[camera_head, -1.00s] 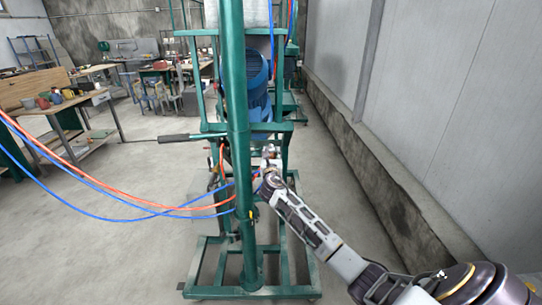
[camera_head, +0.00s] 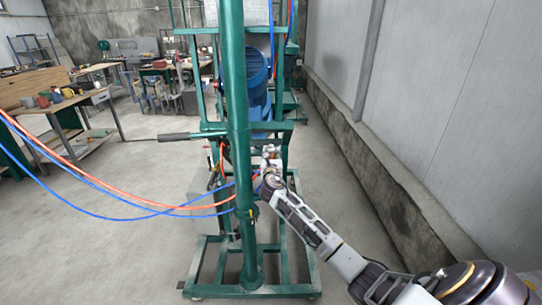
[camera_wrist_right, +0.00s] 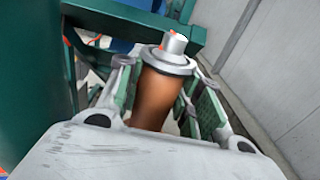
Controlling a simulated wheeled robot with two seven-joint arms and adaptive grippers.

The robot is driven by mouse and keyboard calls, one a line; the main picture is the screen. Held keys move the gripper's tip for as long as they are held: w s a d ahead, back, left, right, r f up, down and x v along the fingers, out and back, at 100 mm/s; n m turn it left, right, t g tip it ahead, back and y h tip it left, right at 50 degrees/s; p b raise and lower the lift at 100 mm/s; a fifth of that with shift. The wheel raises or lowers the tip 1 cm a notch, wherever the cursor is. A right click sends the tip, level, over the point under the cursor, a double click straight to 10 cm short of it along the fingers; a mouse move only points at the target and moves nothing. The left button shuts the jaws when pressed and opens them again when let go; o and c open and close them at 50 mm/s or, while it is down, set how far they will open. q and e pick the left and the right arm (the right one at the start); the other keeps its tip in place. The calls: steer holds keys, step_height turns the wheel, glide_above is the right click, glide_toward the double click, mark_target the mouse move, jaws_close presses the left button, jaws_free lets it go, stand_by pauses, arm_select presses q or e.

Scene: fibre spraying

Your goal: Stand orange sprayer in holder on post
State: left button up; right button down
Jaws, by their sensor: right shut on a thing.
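The orange sprayer (camera_wrist_right: 156,95) is between the green-padded fingers of my right gripper (camera_wrist_right: 163,72) in the right wrist view. Its brown-orange body ends in a silver collar and a pale nozzle with red marks. My right gripper is shut on the body. The post also fills the left of the right wrist view (camera_wrist_right: 28,75). I cannot make out the holder clearly. My left gripper is not in view.
The green frame (camera_head: 222,291) of the machine stands on the floor around the post. A blue motor (camera_head: 257,75) sits higher in it. Red and blue hoses (camera_head: 125,205) hang from the left to the post. A grey wall (camera_head: 430,100) runs along the right.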

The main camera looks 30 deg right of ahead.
steer(key=shift+r, duration=0.1)
steer(key=c, duration=0.9)
jaws_free()
steer(key=shift+f, duration=0.3)
steer(key=v, duration=1.2)
steer(key=shift+r+m, duration=0.15)
steer(key=shift+m, duration=0.15)
